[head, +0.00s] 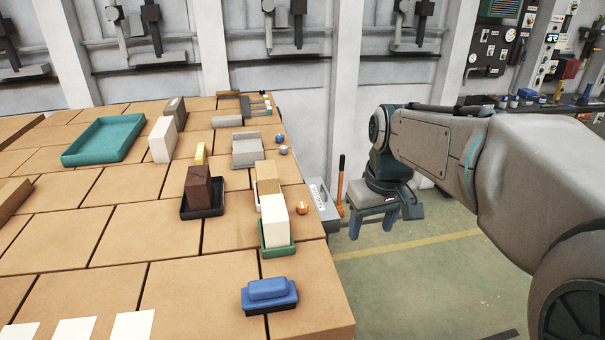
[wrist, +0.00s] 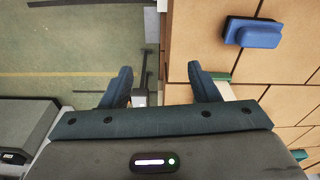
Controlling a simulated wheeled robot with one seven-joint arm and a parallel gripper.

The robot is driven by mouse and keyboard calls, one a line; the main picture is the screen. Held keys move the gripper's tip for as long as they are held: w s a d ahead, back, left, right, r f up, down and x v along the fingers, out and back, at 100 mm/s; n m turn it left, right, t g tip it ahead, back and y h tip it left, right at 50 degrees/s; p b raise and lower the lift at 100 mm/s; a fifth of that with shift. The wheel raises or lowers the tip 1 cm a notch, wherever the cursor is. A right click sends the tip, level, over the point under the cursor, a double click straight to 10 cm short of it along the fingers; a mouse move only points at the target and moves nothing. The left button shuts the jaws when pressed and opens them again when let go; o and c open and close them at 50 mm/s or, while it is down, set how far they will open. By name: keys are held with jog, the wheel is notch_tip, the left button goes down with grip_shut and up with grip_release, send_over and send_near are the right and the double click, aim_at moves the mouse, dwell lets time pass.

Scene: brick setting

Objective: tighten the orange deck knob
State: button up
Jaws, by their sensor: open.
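The orange knob (head: 302,208) is a small round piece near the right edge of the brick-coloured deck (head: 220,235), just right of a cream block in a green tray. My gripper (head: 372,224) is open and empty. It hangs beyond the deck's right edge over the floor, to the right of the knob and apart from it. In the wrist view my gripper's two fingers (wrist: 160,78) are spread wide with nothing between them. I cannot make out the orange knob in the wrist view.
A grey box (head: 324,208) and an upright orange-handled tool (head: 341,182) stand between deck edge and gripper. The cream block (head: 274,222) stands close left of the knob. A blue block (head: 269,290) sits nearer, also in the wrist view (wrist: 252,33). Blue (head: 279,138) and grey (head: 283,150) knobs lie farther back.

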jog(key=w+a+r+n, duration=0.2)
jog(key=w+r+n, duration=0.1)
jog(key=w, duration=0.8)
jog(key=n+g, duration=0.2)
jog(key=n, duration=0.8)
send_over(303, 205)
notch_tip(303, 205, down, 7)
notch_tip(303, 205, down, 14)
jog(key=shift+r+b, duration=0.1)
jog(key=shift+b, duration=0.25)
jog(key=c, duration=1)
